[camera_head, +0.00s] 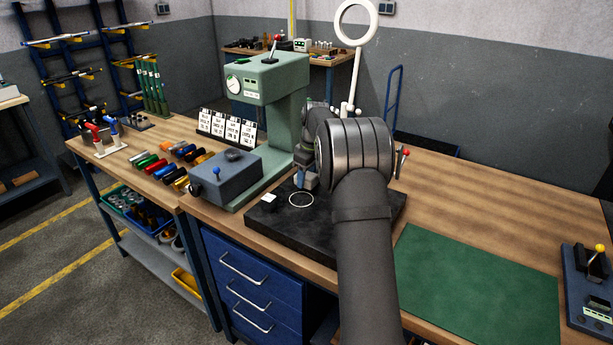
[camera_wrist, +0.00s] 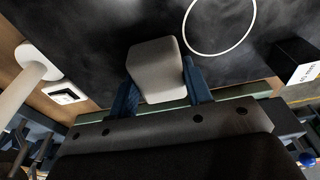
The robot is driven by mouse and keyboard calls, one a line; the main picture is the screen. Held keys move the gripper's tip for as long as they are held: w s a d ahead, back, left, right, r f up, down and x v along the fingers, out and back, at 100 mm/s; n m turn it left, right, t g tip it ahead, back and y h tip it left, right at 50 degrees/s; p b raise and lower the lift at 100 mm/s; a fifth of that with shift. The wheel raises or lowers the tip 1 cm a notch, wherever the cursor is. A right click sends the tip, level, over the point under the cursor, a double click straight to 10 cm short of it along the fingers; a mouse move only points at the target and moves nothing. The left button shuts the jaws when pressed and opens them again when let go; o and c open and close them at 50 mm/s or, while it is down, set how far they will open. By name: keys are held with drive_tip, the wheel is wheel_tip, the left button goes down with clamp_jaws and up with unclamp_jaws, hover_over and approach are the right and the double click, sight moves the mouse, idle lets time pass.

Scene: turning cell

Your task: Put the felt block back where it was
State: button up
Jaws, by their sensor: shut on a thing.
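In the wrist view, the felt block (camera_wrist: 155,62) is a pale grey block with rounded edges. It sits between the two blue fingers of my gripper (camera_wrist: 160,84), which are shut on it. Behind it lies the black plate (camera_wrist: 110,38), with a white ring outline (camera_wrist: 252,22) marked on it to the right of the block. In the head view, my gripper (camera_head: 303,180) is small and partly hidden by my arm, over the black plate (camera_head: 262,226) just behind the ring outline (camera_head: 301,206). I cannot tell the height of the block above the plate.
A black block with a white label (camera_head: 269,198) stands left of the ring. The green press (camera_head: 278,85) stands behind left. A ring lamp on a white stand (camera_head: 355,75) stands behind the plate. A green mat (camera_head: 470,290) lies clear at right.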

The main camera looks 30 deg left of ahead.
sight(311, 176)
drive_tip(key=shift+f, duration=0.15)
drive_tip(key=o, duration=0.9)
drive_tip(key=r, duration=0.4)
drive_tip(key=d+r, duration=0.1)
drive_tip(key=r, duration=0.7)
drive_tip(key=shift+d+r, duration=0.1)
drive_tip(key=shift+d, duration=0.3)
drive_tip(key=f, duration=0.4)
drive_tip(key=a+f, duration=0.1)
drive_tip(key=f, duration=0.7)
drive_tip(key=shift+a, duration=0.4)
drive_tip(key=shift+r, duration=1.75)
